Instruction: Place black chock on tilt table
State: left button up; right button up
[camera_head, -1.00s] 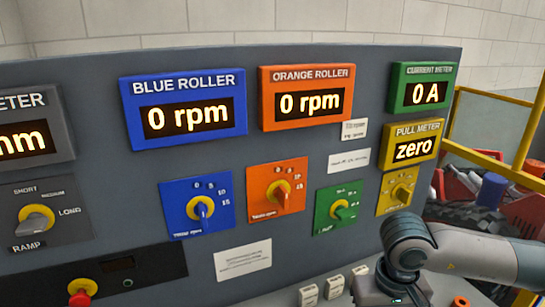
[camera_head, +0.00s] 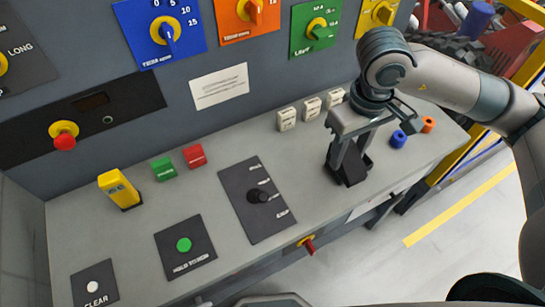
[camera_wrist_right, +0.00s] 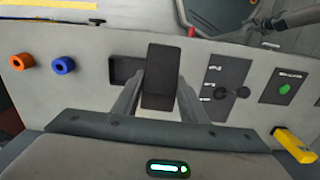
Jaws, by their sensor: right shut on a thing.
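The black chock (camera_head: 347,168) is a dark block between the fingers of my right gripper (camera_head: 352,150), at or just above the console's light grey top. In the right wrist view the chock (camera_wrist_right: 161,75) stands between the two fingertips of the gripper (camera_wrist_right: 160,88), which is shut on it. A dark rectangular recess or pad (camera_wrist_right: 122,70) shows just left of the chock there; part of it is hidden. Whether the chock touches the surface I cannot tell. I cannot make out a tilt table in these views. My left gripper is out of view.
Blue (camera_head: 398,139) and orange (camera_head: 428,125) rings lie right of the gripper. White blocks (camera_head: 311,108) stand behind it. A black knob (camera_head: 259,196), green (camera_head: 164,168) and red (camera_head: 195,156) blocks, and a yellow block (camera_head: 118,188) are left. Open floor (camera_head: 470,215) lies beyond the console.

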jog(key=shift+s, duration=0.1)
dwell(0.3)
jog(key=shift+w+a+f+p, duration=0.2)
jog(key=shift+w+a+p, duration=0.15)
jog(key=shift+a+p, duration=0.1)
jog(key=w+a+f+p, duration=0.2)
jog(key=w+a+f, duration=0.1)
jog(key=w+a+f+p, duration=0.2)
jog(key=w+a+f, duration=0.1)
jog(key=w+a, duration=0.1)
jog(key=shift+a+f+p, duration=0.15)
jog(key=shift+a+p, duration=0.1)
jog(key=shift+p, duration=0.1)
jog(key=shift+w+f, duration=0.15)
